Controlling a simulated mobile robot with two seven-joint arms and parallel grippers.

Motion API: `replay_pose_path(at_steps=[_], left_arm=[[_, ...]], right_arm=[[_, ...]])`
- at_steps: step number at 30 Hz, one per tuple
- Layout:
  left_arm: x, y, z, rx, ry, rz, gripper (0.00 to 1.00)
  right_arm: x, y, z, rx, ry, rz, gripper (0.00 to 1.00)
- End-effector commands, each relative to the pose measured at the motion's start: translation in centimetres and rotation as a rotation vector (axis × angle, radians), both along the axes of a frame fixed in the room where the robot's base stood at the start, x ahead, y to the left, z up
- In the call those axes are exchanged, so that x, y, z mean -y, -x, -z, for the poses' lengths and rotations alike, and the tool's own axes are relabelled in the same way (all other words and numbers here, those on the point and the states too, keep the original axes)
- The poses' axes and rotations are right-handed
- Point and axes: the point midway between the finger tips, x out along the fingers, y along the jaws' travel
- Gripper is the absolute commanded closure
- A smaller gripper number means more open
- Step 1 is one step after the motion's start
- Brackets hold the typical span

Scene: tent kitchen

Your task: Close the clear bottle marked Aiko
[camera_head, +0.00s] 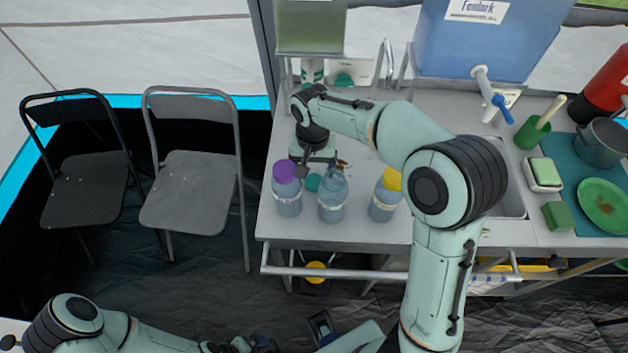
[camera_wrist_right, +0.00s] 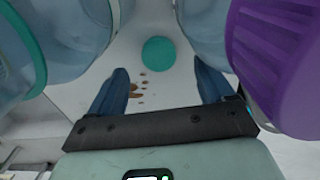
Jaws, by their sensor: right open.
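An uncapped clear bluish bottle (camera_head: 332,200) stands upright near the table's front left, between a purple-capped bottle (camera_head: 287,193) and a yellow-capped one (camera_head: 384,203). I cannot read the labels. A teal cap (camera_head: 313,182) lies on the table behind the bottles. My right gripper (camera_head: 322,170) is behind them, low over the table. In the right wrist view its blue fingers (camera_wrist_right: 161,88) are apart and empty, with the teal cap (camera_wrist_right: 159,53) beyond and between them. The open bottle's teal rim (camera_wrist_right: 38,45) is at left, the purple cap (camera_wrist_right: 275,60) at right. My left arm is low at left; its gripper is unclear.
Brown spots (camera_wrist_right: 138,90) mark the table by the cap. A sink, a green cup (camera_head: 531,135), a sponge (camera_head: 556,215), a green plate (camera_head: 603,203) and a pot (camera_head: 603,142) are at right. A blue water tank (camera_head: 490,45) stands behind. Two folding chairs (camera_head: 190,190) are at left.

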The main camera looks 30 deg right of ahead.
Motion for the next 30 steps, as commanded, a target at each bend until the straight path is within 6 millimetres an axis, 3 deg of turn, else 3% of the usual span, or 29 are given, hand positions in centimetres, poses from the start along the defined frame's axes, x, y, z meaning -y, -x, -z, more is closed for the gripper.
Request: replay_pose_path(at_steps=[12, 23, 24, 29, 30], left_arm=[[0.0, 0.2, 0.5, -0.002, 0.000, 0.000, 0.03], [0.0, 0.2, 0.5, -0.002, 0.000, 0.000, 0.03], [0.0, 0.2, 0.5, -0.002, 0.000, 0.000, 0.03], [0.0, 0.2, 0.5, -0.002, 0.000, 0.000, 0.03], [0.0, 0.2, 0.5, -0.002, 0.000, 0.000, 0.03]], right_arm=[[0.2, 0.2, 5.0, -0.003, 0.001, -0.001, 0.19], [0.2, 0.2, 5.2, 0.000, 0.000, 0.000, 0.19], [0.2, 0.2, 5.2, 0.000, 0.000, 0.000, 0.22], [0.2, 0.2, 5.2, 0.001, 0.001, 0.000, 0.74], [0.2, 0.2, 5.1, 0.001, 0.001, 0.000, 0.77]])
